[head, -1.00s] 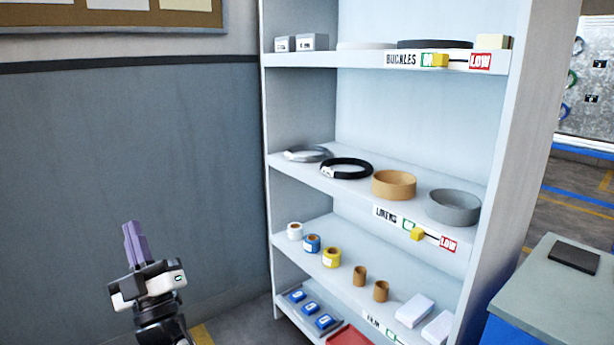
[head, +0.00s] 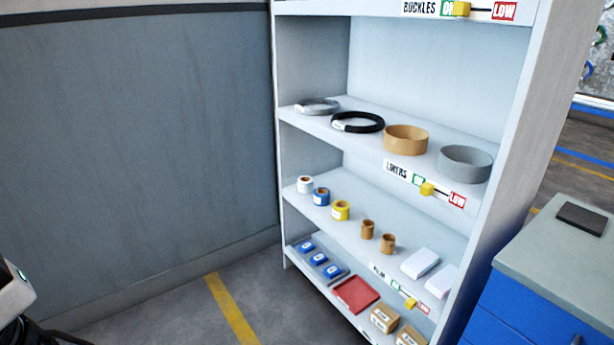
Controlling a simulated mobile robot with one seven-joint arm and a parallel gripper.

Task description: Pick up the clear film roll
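Three small rolls with brown cores stand at the left end of the shelf labelled FILM. The leftmost is a whitish roll (head: 305,184), which looks like the clear film roll. Beside it stand a blue roll (head: 321,196) and a yellow roll (head: 341,210). Only a white part of my arm's wrist (head: 14,292) shows at the lower left edge, far from the shelves. My gripper's fingers are outside the picture.
Brown cores (head: 388,243) and white boxes (head: 420,263) stand further right on that shelf. The LINERS shelf (head: 330,125) is above. Blue items, a red tray (head: 355,294) and cartons are below. A blue cabinet (head: 535,305) stands at right. The floor left of the shelves is clear.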

